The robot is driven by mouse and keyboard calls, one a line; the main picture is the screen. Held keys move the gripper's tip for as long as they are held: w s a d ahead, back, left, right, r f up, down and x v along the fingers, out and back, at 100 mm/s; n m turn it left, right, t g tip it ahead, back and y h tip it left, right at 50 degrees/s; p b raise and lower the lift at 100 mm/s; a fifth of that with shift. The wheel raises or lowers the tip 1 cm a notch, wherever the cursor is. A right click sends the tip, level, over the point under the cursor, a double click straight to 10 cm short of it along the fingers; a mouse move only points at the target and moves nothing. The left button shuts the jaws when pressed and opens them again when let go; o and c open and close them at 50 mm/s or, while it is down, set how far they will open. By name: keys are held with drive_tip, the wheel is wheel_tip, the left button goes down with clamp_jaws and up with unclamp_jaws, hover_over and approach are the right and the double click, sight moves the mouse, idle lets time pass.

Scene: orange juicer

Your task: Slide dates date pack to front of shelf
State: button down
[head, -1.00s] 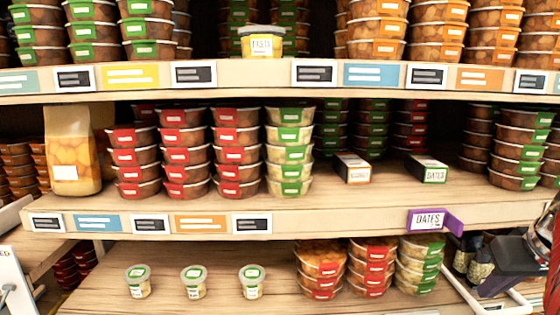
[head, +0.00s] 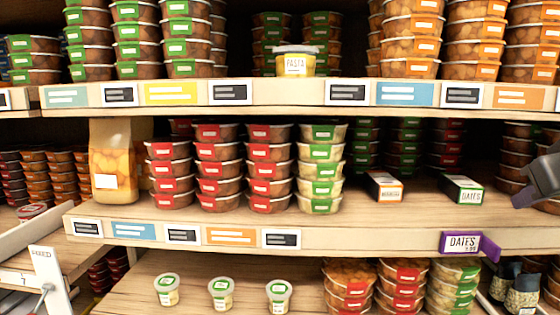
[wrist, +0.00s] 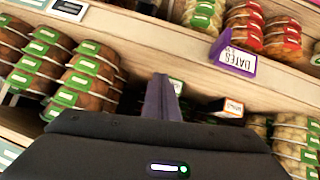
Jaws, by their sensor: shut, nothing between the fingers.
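The date pack (head: 463,190) is a small dark box with a white, green-edged label reading DATES. It lies on the middle shelf, set back from the front edge, behind and above the purple DATES price sign (head: 462,243). In the wrist view only a small part of the date pack (wrist: 176,86) shows beside my finger; the rest is hidden. My gripper (wrist: 163,84) is shut and empty, its fingers together and pointing in over the shelf. In the head view my gripper (head: 524,193) enters from the right edge, to the right of the date pack and apart from it.
A similar orange-edged box (head: 384,187) lies left of the date pack. Stacked green-lidded tubs (head: 321,170) stand further left, and dark tubs (head: 521,145) stand behind my gripper. The shelf board between the date pack and its front edge is bare.

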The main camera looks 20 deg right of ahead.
drive_tip(key=shift+w+a+r+n+t, duration=0.3)
drive_tip(key=shift+w+a+r+t, duration=0.35)
drive_tip(key=shift+w+r, duration=0.3)
drive_tip(key=shift+w+a, duration=0.1)
drive_tip(key=shift+w, duration=0.15)
drive_tip(key=shift+w+f+t+y, duration=0.4)
drive_tip(key=shift+w+f+t, duration=0.05)
drive_tip(key=shift+t, duration=0.5)
drive_tip(key=shift+d+f+m+t, duration=0.1)
drive_tip(key=shift+d+m+t, duration=0.5)
drive_tip(key=shift+m, duration=0.1)
drive_tip(key=shift+w, duration=0.15)
